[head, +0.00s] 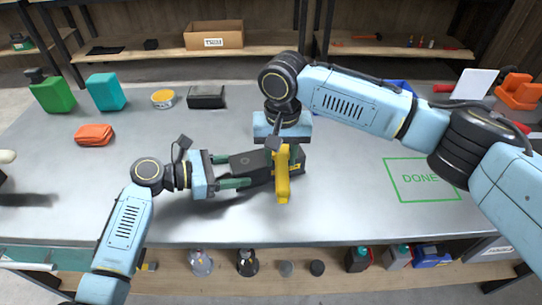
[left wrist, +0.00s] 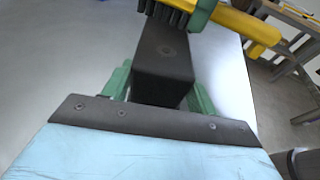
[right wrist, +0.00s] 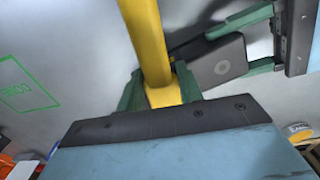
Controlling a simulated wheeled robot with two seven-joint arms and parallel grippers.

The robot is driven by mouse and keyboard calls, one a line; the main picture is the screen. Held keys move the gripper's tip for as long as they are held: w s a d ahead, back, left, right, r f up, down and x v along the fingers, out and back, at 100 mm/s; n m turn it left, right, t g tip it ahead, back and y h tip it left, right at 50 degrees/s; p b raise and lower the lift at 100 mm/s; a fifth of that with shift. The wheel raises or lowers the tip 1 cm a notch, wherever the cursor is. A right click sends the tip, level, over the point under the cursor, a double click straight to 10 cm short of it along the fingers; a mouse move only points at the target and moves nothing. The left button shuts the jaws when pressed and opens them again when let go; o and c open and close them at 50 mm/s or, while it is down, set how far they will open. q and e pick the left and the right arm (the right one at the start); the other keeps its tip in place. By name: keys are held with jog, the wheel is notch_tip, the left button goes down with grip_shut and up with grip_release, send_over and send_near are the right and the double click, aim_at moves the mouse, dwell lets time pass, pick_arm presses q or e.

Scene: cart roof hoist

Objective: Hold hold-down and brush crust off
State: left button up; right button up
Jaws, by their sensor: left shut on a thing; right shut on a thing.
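My right gripper (head: 286,155) is shut on the yellow handle of a brush (head: 282,178), above the block's far end. In the left wrist view the brush's dark bristles (left wrist: 166,13) are at the block's far end; I cannot tell whether they touch. The handle also shows in the right wrist view (right wrist: 146,40). I cannot make out any crust.
A green DONE outline (head: 423,180) is empty on the right of the table. An orange case (head: 94,135), a yellow tin (head: 163,98) and a black box (head: 206,96) stand back left. Green (head: 52,95) and teal containers (head: 106,91) stand behind. Clear table surrounds the block.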

jog(key=shift+w+d, duration=0.8)
jog(key=shift+d, duration=1.85)
jog(key=shift+s+a, duration=1.4)
jog(key=shift+a, duration=3.05)
notch_tip(320, 180, up, 8)
jog(key=shift+a, duration=0.1)
pick_arm(q)
jog(key=o, duration=1.3)
